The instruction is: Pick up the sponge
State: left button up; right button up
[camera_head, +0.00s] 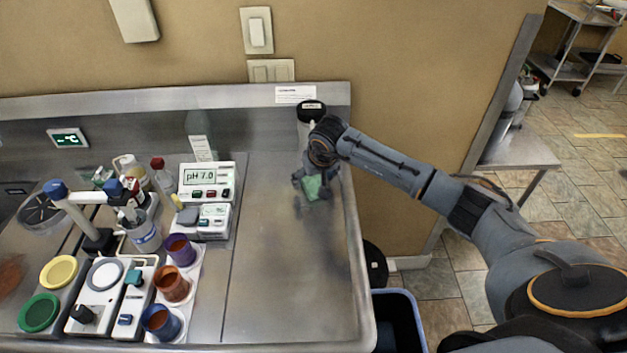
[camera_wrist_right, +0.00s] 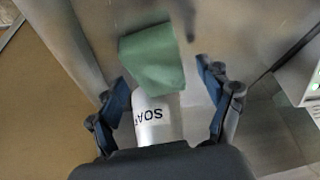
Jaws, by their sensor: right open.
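The sponge looks like a green block (camera_head: 312,188). It is at the upper right of the steel counter, below the soap bottle (camera_head: 311,113) and partly hidden by my right gripper. In the right wrist view the green sponge (camera_wrist_right: 152,58) shows just past the fingertips, left of centre. The white soap bottle (camera_wrist_right: 157,122) shows below it, between the fingers in the picture. My right gripper (camera_wrist_right: 164,80) is open, with one finger on each side. It also shows over the sponge in the head view (camera_head: 316,180); I cannot tell whether it touches. My left gripper is not in view.
A pH meter (camera_head: 207,183), a pipette stand (camera_head: 97,240) and several coloured cups, such as the purple one (camera_head: 180,250), fill the left side. The steel counter (camera_head: 285,280) is clear at its right front. A raised back edge and the wall stand behind the soap bottle.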

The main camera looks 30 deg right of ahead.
jog(key=shift+f+b, duration=0.3)
jog(key=shift+b, duration=0.25)
dwell(0.5)
jog(key=c, duration=0.9)
jog(key=shift+c, duration=0.5)
jog(key=shift+r+p, duration=0.3)
jog(key=shift+p, duration=0.2)
notch_tip(320, 180, up, 3)
jog(key=shift+w+d+f+b, duration=0.1)
jog(key=shift+b, duration=1.15)
jog(key=s+r, duration=0.1)
jog(key=s+a+r+b, duration=0.1)
jog(key=r, duration=0.1)
jog(key=s+a+r, duration=0.1)
jog(key=r, duration=0.1)
jog(key=shift+s+a, duration=0.15)
jog(key=shift+s, duration=0.1)
jog(key=s+a+r+b, duration=0.3)
jog(key=s+a+r, duration=0.2)
jog(key=s, duration=0.3)
jog(key=shift+s, duration=0.3)
